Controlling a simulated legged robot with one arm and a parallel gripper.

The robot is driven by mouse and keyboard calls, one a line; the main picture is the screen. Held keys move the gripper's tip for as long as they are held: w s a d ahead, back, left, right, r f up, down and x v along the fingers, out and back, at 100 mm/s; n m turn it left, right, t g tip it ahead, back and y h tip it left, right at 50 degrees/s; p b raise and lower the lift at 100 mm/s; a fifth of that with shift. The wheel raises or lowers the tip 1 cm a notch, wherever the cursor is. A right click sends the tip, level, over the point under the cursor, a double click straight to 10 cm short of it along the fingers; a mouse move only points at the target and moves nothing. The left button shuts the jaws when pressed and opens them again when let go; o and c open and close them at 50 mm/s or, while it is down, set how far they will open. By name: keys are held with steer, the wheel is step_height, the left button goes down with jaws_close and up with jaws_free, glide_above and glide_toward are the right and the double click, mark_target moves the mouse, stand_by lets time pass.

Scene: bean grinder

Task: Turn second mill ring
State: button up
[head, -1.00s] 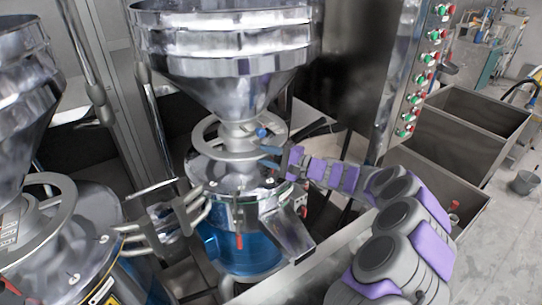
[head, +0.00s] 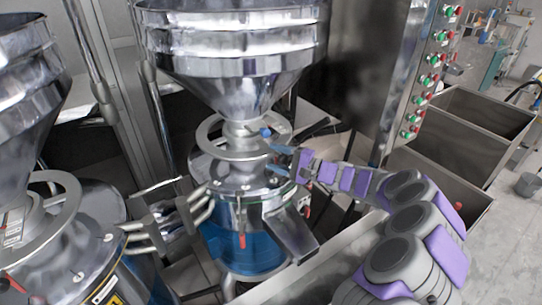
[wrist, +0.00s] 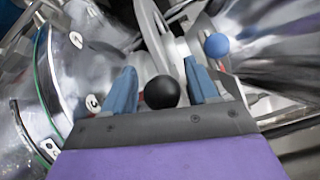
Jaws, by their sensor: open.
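The second mill's grey metal ring (head: 208,132) sits level below its shiny hopper (head: 240,85). A blue ball knob (head: 265,132) stands at the ring's right side; it also shows in the wrist view (wrist: 217,46). My gripper (head: 276,159) is at the ring's right edge, with its blue fingers spread. In the wrist view, part of the grey ring (wrist: 160,35) passes between the fingers of my gripper (wrist: 160,75). A black ball (wrist: 161,92) sits close to the palm between the fingers. I cannot tell whether either finger touches the ring.
Another mill with its own ring (head: 62,205) stands at the left. A metal chute (head: 292,235) juts out below my gripper. A control panel (head: 425,80) with buttons and open steel bins (head: 470,125) are at the right.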

steer(key=p+v, duration=0.2)
steer(key=v, duration=1.3)
steer(key=shift+s+d, duration=0.1)
steer(key=shift+d, duration=0.05)
steer(key=shift+c, duration=0.3)
